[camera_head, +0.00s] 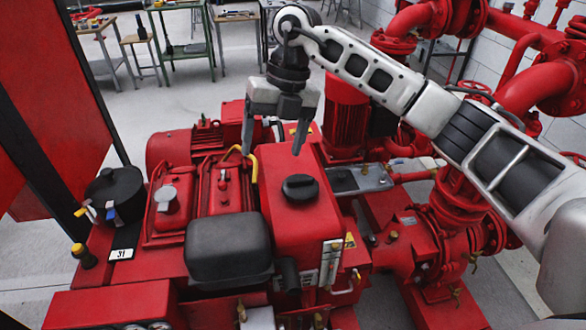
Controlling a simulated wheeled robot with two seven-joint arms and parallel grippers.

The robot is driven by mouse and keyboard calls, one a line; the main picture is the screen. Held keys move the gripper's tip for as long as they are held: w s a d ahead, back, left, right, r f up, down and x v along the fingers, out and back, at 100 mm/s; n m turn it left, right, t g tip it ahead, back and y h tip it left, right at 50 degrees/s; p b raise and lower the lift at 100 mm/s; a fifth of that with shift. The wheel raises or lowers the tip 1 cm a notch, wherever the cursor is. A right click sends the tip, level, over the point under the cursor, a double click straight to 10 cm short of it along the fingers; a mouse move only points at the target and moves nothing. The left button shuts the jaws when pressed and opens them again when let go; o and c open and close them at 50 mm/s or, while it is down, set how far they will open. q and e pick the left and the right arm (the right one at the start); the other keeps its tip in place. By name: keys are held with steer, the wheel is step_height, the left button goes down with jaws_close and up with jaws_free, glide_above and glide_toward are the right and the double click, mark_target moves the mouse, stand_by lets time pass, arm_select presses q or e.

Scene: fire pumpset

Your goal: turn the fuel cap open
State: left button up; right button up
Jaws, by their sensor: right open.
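The fuel cap (300,187) is a black, oval-looking cap on top of the red fuel tank (290,236), in the middle of the view. It sits on its neck. My right gripper (273,148) hangs above and behind the cap, slightly to its left in the picture, with its fingers pointing down. The fingers are apart with nothing between them, and they do not touch the cap. My left gripper is not in view.
A black rounded box (228,247) stands left of the tank, with a yellow hose (254,165) behind it. A red motor (346,115) stands behind right, and large red pipes (535,80) fill the right side. Workbenches (180,45) stand far back, with clear floor before them.

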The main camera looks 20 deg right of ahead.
mark_target(301, 179)
steer(key=w+d+r+m+h, duration=0.2)
steer(key=d+r+h, duration=0.1)
steer(key=d, duration=0.4)
steer(key=shift+t, duration=0.3)
steer(key=f+p, duration=0.1)
steer(key=f, duration=1.4)
steer(key=shift+a, duration=0.2)
steer(key=c, duration=1)
